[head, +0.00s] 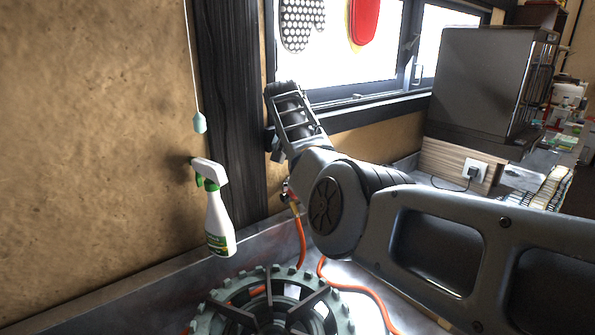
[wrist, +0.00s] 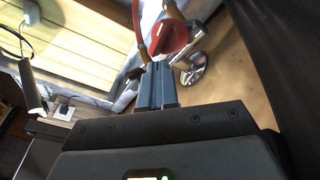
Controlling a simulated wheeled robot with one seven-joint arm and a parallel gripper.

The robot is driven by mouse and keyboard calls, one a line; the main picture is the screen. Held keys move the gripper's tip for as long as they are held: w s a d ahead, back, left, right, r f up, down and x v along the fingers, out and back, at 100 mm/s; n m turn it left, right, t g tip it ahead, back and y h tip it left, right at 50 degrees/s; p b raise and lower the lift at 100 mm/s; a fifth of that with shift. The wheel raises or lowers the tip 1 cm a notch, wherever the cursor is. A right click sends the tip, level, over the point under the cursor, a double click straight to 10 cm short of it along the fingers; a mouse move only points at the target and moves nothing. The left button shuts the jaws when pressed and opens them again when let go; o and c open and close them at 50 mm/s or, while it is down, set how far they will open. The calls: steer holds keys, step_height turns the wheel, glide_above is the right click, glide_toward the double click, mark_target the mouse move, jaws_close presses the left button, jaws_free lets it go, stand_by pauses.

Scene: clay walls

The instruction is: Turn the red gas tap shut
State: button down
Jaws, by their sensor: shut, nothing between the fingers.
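The red gas tap handle (wrist: 173,38) shows at the top of the wrist view, above a round metal fitting (wrist: 192,70) with brass-coloured parts. My gripper (wrist: 157,72) is shut and empty, its fingertips just below and beside the red handle. I cannot tell whether they touch it. In the head view only a small part of the tap fitting (head: 288,193) shows by the dark post, left of my arm. My arm hides the rest, and I cannot make out the fingertips there.
An orange hose (head: 301,242) runs from the fitting behind a gas burner (head: 268,308). A spray bottle (head: 217,212) is left, below a hanging pull cord (head: 199,122). A dark oven-like box (head: 482,85) and a wall socket (head: 474,170) are right.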

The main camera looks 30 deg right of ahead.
steer(key=shift+d+f+m+y, duration=0.1)
steer(key=shift+d+m+y, duration=0.25)
steer(key=shift+m, duration=0.15)
steer(key=shift+s+g, duration=0.1)
steer(key=shift+g, duration=0.2)
